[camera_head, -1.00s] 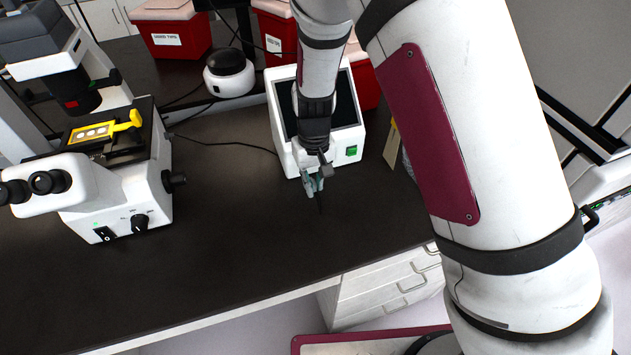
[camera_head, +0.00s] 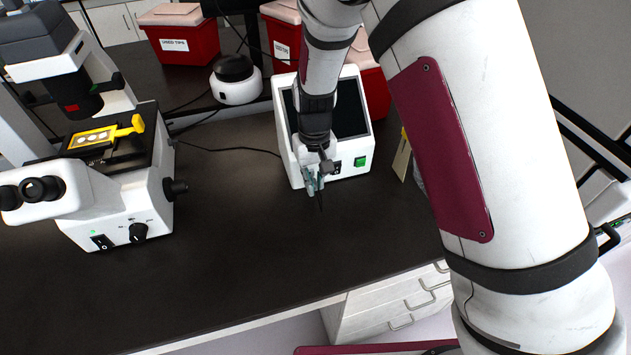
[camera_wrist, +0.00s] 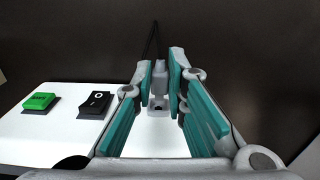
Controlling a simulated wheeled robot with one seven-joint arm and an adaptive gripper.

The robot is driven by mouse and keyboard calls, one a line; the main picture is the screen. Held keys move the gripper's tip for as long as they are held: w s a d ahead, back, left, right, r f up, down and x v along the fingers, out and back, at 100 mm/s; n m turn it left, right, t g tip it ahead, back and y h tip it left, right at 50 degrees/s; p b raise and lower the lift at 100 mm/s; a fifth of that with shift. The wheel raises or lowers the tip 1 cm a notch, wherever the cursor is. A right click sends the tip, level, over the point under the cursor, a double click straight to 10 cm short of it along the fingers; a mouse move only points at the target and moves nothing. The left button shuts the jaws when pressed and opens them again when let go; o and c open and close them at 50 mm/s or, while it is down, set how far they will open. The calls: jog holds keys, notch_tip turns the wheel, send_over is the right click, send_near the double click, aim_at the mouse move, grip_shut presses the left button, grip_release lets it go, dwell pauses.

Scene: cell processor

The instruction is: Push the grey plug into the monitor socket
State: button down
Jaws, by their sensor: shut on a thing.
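The monitor (camera_head: 285,125) is a white box with a dark screen, standing at the back middle of the bench. My gripper (camera_head: 314,182) is in front of the panel's lower edge, left of the green button. In the wrist view my gripper (camera_wrist: 159,84) has its teal pads shut on the small grey plug (camera_wrist: 159,76), whose dark cable runs up and away. A grey fitting with a dark hole, apparently the socket (camera_wrist: 157,103), shows just below the plug. Whether they touch, I cannot tell.
A green button (camera_wrist: 40,101) and a black rocker switch (camera_wrist: 95,104) sit left of my fingers on the panel. A microscope (camera_head: 120,190) stands at the left. Red bins (camera_head: 185,42) and a white round device (camera_head: 236,88) are behind. The bench front is clear.

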jog(key=shift+w+a, duration=0.1)
jog(key=shift+w, duration=0.25)
jog(key=shift+w+a+b, duration=0.1)
jog(key=shift+w+b, duration=0.2)
jog(key=shift+b, duration=0.1)
dwell(0.3)
jog(key=c, duration=1.5)
grip_release()
notch_tip(320, 180, up, 12)
